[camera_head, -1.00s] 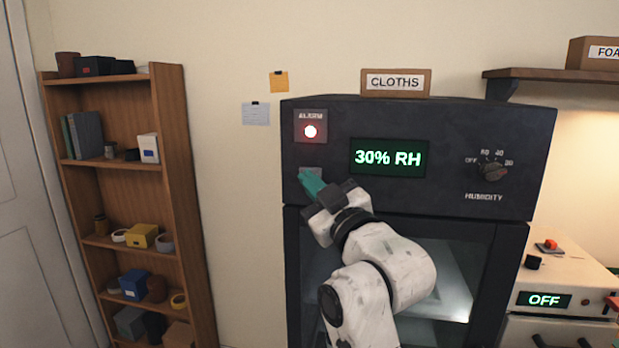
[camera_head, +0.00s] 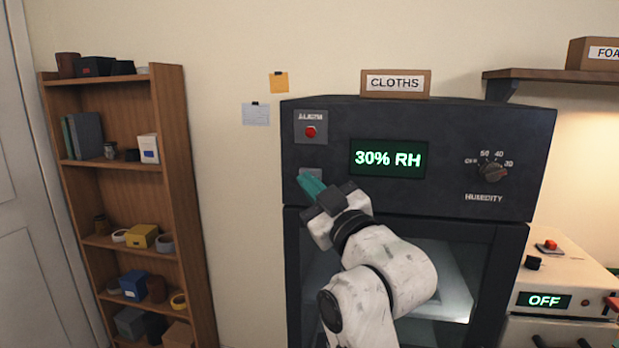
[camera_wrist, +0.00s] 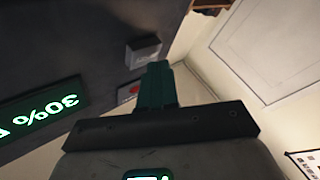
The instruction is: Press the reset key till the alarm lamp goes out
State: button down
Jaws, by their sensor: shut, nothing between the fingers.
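The alarm lamp (camera_head: 310,132) is a small red dome on a grey plate at the dark cabinet's upper left. It is dull red and unlit. Below it is the grey reset key (camera_head: 312,171), partly covered by my fingers in the head view. In the wrist view, the key (camera_wrist: 143,50) is a raised grey block just beyond my fingertips, and part of the red lamp (camera_wrist: 128,92) shows beside the fingers. My gripper (camera_head: 302,179) has teal fingers, shut and empty, at the key's lower edge. I cannot tell whether they touch it.
The cabinet's green display (camera_head: 388,158) reads 30% RH, with a humidity knob (camera_head: 492,172) to its right. A CLOTHS box (camera_head: 396,83) sits on top. A bookshelf (camera_head: 180,200) stands left, and a white device (camera_head: 560,275) reading OFF stands right.

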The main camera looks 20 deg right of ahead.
jog(key=shift+s+a, duration=0.2)
jog(key=shift+s, duration=0.1)
jog(key=s+a, duration=0.1)
jog(key=s, duration=0.1)
jog(key=s+a, duration=0.2)
jog(key=shift+p, duration=0.4)
dwell(0.6)
jog(key=s+d+f+m+g+h, duration=0.15)
jog(key=s+f+g, duration=0.25)
jog(key=f, duration=0.7)
jog(key=s+d+f+m+g, duration=0.1)
jog(key=s+d+f+g, duration=0.15)
jog(key=f, duration=0.85)
jog(key=s+d+f+m+g+h, duration=0.15)
jog(key=s+f+g, duration=0.3)
jog(key=f, duration=0.65)
jog(key=s+d+f+m+g, duration=0.1)
jog(key=s+f+g, duration=0.2)
jog(key=s+f, duration=0.2)
jog(key=s+d+f+m+g, duration=0.1)
jog(key=s+f+g, duration=0.2)
jog(key=s, duration=0.8)
jog(key=s+f+m+g, duration=0.1)
jog(key=s+f+g, duration=0.2)
jog(key=s+f, duration=0.5)
jog(key=shift+s+d+m, duration=0.3)
jog(key=shift+s+d, duration=0.1)
jog(key=shift+s, duration=0.2)
